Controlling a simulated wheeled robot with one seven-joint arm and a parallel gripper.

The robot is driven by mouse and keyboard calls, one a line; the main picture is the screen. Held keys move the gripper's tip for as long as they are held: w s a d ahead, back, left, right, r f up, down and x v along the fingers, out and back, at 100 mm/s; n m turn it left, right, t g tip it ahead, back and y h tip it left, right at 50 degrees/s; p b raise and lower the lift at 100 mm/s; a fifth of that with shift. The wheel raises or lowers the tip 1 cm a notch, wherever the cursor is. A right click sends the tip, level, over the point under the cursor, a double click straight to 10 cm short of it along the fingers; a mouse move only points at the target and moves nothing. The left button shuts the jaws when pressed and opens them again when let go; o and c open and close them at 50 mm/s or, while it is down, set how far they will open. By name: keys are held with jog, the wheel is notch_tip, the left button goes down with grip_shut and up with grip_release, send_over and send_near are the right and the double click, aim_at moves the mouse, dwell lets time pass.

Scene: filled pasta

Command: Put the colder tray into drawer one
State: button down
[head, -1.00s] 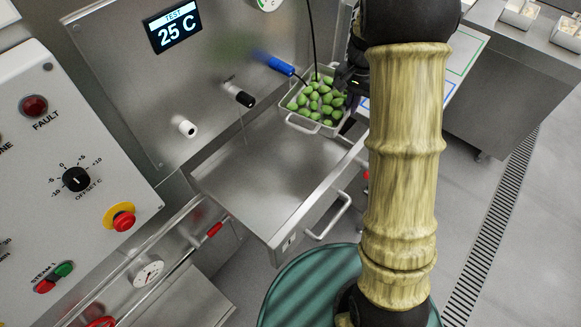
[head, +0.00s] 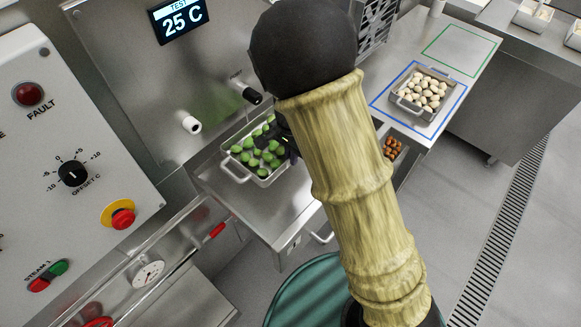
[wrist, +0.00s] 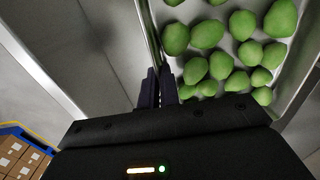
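My gripper (head: 287,140) is at the tray's right side, partly hidden by my arm. In the wrist view my gripper's fingers (wrist: 158,88) are close together on the tray's near wall (wrist: 150,38), with green pieces beside them. A second metal tray of cream-white pasta (head: 408,108) stands inside the blue outline on the counter. The display (head: 180,18) reads "TEST 25 C".
Orange-brown pieces (head: 392,148) lie in an opening right of my arm. The green-outlined counter area (head: 463,50) is empty. A teal round surface (head: 305,290) is below.

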send_over(292, 183)
jog(key=shift+f, duration=3.1)
jog(key=shift+f+b, duration=0.4)
jog(key=shift+f, duration=1.5)
jog(key=c, duration=1.6)
grip_release()
jog(key=shift+s, duration=0.1)
jog(key=shift+c, duration=0.2)
